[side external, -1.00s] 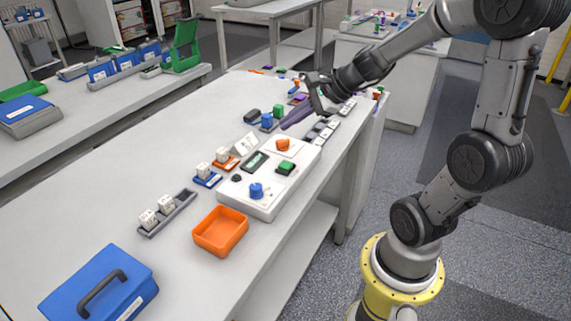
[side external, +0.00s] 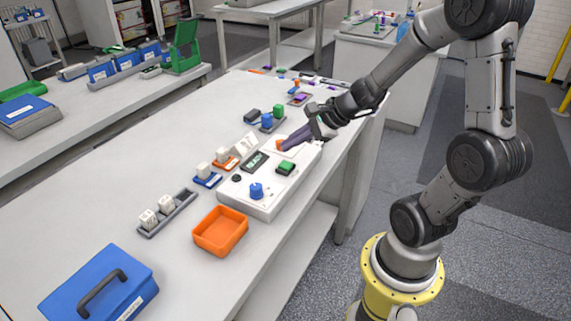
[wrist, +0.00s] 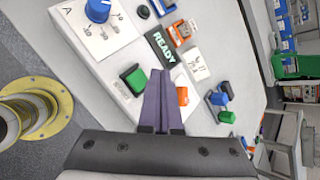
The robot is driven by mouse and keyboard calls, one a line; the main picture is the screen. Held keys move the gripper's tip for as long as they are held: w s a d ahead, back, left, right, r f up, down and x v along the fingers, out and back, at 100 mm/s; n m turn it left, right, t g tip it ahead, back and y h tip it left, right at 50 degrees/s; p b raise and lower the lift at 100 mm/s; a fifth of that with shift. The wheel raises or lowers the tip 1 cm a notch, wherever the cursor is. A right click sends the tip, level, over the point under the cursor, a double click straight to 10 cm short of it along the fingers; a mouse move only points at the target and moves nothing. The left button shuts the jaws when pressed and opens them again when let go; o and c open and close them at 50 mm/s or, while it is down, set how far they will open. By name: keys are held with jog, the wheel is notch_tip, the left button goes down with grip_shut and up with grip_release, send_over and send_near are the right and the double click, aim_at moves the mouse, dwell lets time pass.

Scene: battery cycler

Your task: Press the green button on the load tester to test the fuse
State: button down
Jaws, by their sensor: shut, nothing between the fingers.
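The load tester (side external: 236,190) is a white box on the bench. Its green button (side external: 286,167) sits on a dark base on the top face, and also shows in the wrist view (wrist: 134,78). My gripper (side external: 284,149) has long purple fingers, shut and empty. Its tips are over the tester, beside the green button, near the orange part (side external: 278,145). In the wrist view the fingers (wrist: 160,75) lie just right of the green button; I cannot tell how high they are. The display (wrist: 160,46) reads READY. I cannot tell which piece is the fuse.
A blue knob (side external: 256,190) stands on the tester. White blocks in small orange (side external: 228,164) and blue (side external: 208,181) holders lie to its left. An orange tray (side external: 220,231) and a blue case (side external: 98,290) are in front.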

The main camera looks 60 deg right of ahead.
aim_at(290, 164)
jog(key=shift+f, duration=1.25)
jog(key=shift+f, duration=0.1)
dwell(1.1)
jog(key=shift+f, duration=0.35)
jog(key=shift+f, duration=0.55)
dwell(0.6)
jog(key=shift+r, duration=0.95)
jog(key=shift+r, duration=0.1)
jog(key=shift+r, duration=2.4)
